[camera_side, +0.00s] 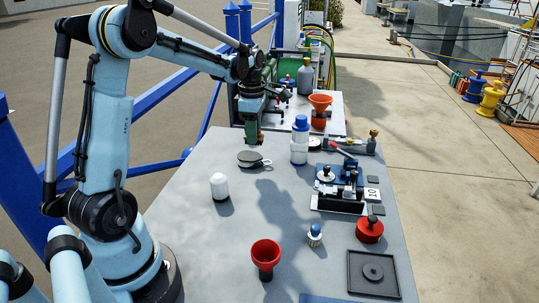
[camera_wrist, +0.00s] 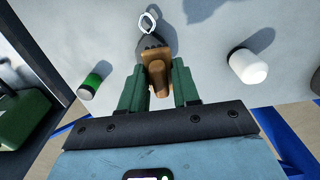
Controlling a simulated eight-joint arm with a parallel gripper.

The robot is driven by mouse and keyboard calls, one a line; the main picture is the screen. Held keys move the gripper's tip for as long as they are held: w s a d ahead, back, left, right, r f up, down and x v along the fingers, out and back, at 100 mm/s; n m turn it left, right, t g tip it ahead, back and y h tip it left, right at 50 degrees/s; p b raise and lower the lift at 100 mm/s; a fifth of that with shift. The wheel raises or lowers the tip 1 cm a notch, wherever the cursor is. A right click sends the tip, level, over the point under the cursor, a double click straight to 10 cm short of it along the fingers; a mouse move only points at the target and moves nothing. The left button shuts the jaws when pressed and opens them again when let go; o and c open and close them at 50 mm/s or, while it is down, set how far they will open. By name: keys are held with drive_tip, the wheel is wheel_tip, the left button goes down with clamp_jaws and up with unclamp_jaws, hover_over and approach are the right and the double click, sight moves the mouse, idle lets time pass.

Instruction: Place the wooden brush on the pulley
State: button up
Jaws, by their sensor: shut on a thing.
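My gripper (camera_side: 253,132) hangs over the grey table, pointing down. In the wrist view its green fingers (camera_wrist: 158,86) are shut on the wooden brush (camera_wrist: 155,72), a brown block between them. The brush shows only as a small brown patch in the side view, at the fingertips. The pulley (camera_side: 250,160) is a dark round piece with a pale metal loop on its right, lying flat on the table. It appears below the gripper in the side view, with a small gap. In the wrist view the pulley (camera_wrist: 150,42) is partly hidden behind the brush.
A blue-and-white bottle (camera_side: 300,146) stands right of the pulley, and a white cylinder (camera_side: 220,187) stands nearer, to the left. A vise-like device (camera_side: 341,187), a red cup (camera_side: 265,254) and a black square tray (camera_side: 374,275) occupy the table's right and front. The middle is mostly clear.

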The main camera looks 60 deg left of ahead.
sight(250, 156)
drive_tip(key=shift+a+f, duration=0.4)
drive_tip(key=shift+a, duration=0.2)
drive_tip(key=shift+a+f, duration=0.4)
drive_tip(key=shift+a, duration=0.2)
drive_tip(key=shift+f, duration=1.95)
drive_tip(key=shift+f, duration=0.15)
drive_tip(key=o, duration=1)
drive_tip(key=shift+o, duration=0.2)
